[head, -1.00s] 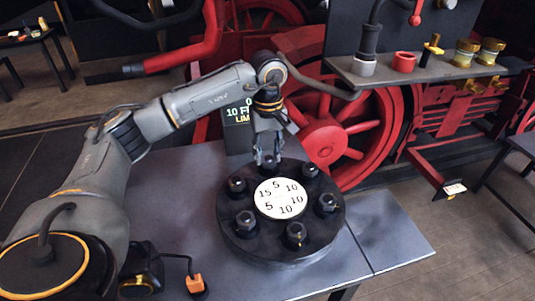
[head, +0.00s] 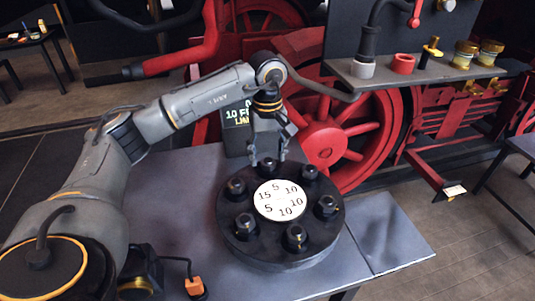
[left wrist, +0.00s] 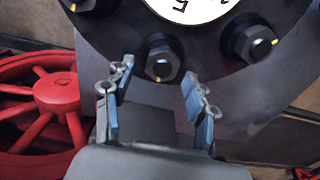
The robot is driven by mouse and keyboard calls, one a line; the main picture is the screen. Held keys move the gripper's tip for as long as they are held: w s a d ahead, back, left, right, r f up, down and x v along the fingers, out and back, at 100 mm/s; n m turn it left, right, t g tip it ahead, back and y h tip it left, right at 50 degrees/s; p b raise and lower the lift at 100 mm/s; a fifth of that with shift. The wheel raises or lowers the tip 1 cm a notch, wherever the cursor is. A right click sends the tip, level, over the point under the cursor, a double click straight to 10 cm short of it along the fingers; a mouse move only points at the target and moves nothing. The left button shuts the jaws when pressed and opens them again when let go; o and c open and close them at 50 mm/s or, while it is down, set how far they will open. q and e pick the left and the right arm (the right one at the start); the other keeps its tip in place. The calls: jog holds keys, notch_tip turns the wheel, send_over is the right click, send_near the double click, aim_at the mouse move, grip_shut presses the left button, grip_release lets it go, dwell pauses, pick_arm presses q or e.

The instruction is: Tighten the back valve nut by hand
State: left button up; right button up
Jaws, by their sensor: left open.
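The round black valve cover (head: 282,255) lies on the grey table, with a white numbered dial (head: 279,200) in its middle and several dark nuts around it. The back nut (head: 267,166) is at the cover's far edge. My left gripper (head: 268,158) points down at that nut from above, with its fingers open. In the left wrist view the nut (left wrist: 161,62) sits ahead of the open fingers (left wrist: 157,92), roughly centred between them, and the fingertips look apart from it. The nut carries a small yellow mark. My right gripper is not in view.
A small display (head: 238,115) stands behind the cover, close to my left wrist. A red spoked wheel (head: 325,145) is beyond the table. A shelf (head: 415,78) with a red ring (head: 403,63) and brass fittings is at upper right. The table's right part (head: 388,235) is clear.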

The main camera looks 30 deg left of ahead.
pick_arm(q)
notch_tip(320, 180, up, 12)
jog(key=shift+f, duration=0.15)
dwell(0.7)
